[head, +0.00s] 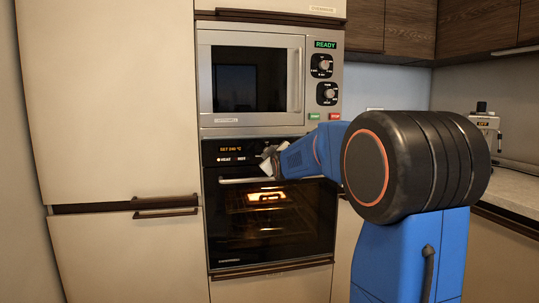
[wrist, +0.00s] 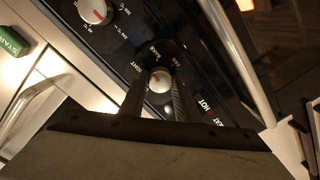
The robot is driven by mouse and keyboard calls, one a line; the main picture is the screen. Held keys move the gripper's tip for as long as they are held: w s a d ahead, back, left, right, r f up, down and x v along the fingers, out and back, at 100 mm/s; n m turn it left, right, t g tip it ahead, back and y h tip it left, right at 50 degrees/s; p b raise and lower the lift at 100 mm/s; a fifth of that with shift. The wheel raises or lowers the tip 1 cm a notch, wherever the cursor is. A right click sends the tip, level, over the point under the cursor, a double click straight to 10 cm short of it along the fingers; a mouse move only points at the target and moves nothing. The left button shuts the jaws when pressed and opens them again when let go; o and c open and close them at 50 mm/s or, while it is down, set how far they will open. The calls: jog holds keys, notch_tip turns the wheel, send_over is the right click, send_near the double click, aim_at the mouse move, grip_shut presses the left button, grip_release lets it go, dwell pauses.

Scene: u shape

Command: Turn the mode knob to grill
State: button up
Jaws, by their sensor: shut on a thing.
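The oven's control panel (head: 228,150) shows "SET 240 °C" in the head view. My gripper (head: 268,162) reaches it from the right and hides the knobs behind it. In the wrist view, a silver round knob (wrist: 160,80) on a black dial sits between the two dark fingers of my gripper (wrist: 159,90). The fingers are shut on it, one on each side. A second knob (wrist: 93,11) with a red mark is at the upper left of the wrist view.
The microwave (head: 250,75) above shows "READY" and has two knobs of its own. The oven door (head: 268,220) is shut below the panel, lit inside, with a bar handle (head: 245,180) across its top. A green START button (wrist: 12,42) lies left in the wrist view.

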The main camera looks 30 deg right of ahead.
jog(key=m, duration=1)
jog(key=shift+f+m, duration=0.1)
jog(key=shift+m, duration=0.3)
jog(key=m, duration=1.1)
jog(key=shift+m+t, duration=0.3)
jog(key=shift+m, duration=0.1)
jog(key=m, duration=0.6)
jog(key=shift+m, duration=0.4)
jog(key=o, duration=1)
jog(key=shift+o, duration=0.2)
